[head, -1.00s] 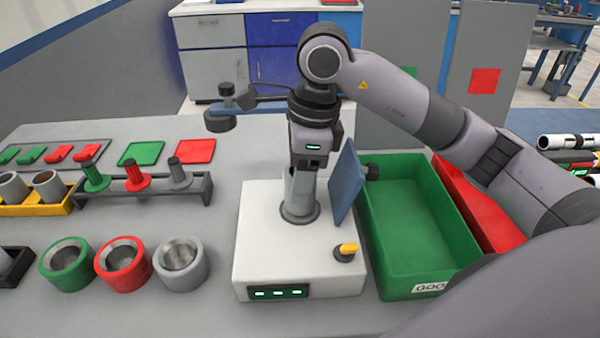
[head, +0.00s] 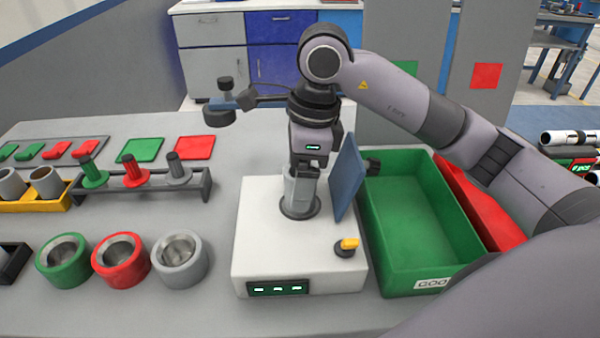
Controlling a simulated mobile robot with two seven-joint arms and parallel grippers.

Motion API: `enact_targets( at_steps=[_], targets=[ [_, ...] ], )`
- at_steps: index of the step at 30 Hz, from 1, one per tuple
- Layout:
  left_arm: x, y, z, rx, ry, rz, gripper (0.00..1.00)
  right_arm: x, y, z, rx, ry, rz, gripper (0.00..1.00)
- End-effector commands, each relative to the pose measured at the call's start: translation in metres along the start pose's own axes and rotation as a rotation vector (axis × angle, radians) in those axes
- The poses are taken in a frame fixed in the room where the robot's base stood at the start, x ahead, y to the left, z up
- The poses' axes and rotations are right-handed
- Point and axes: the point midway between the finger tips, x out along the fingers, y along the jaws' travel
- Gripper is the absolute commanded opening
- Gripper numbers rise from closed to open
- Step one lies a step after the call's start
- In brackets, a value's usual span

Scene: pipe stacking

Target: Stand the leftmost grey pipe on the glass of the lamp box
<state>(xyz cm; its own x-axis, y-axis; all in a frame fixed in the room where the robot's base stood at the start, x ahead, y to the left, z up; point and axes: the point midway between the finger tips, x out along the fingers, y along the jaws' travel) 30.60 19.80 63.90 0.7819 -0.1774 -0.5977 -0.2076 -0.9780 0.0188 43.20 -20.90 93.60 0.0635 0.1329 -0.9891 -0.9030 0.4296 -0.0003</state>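The white lamp box (head: 262,235) stands in the middle of the table, with a dark round rim (head: 285,212) around its glass on top. A short light-grey pipe (head: 298,195) stands upright within this rim. My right gripper (head: 309,168) points straight down over the pipe, its dark fingertips at the pipe's upper end. I cannot tell whether the fingers grip the pipe or are apart from it. Most of the glass is hidden under the pipe. My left gripper is not in view.
A tilted blue panel (head: 347,178) stands close beside the pipe, and a yellow knob (head: 349,243) is at the box's front right. A green bin (head: 420,225) is to the right. Green, red and grey rings (head: 180,261) and a yellow tray (head: 50,201) with grey pipes are left.

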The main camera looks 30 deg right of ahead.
Motion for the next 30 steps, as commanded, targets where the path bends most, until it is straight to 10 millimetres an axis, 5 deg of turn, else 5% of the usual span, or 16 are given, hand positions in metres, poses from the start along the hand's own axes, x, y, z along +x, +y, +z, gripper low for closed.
enact_targets(
  at_steps=[8,18,30],
  targets=[
    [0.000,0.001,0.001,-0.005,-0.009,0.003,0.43,0.000,0.000,0.000,0.000,0.001,0.001,0.84],
    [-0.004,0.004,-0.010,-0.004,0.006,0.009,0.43,-0.057,-0.001,0.000,0.000,-0.001,-0.003,0.84],
    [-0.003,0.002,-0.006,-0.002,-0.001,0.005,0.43,-0.072,0.000,0.000,0.001,0.001,0.000,0.84]
  ],
)
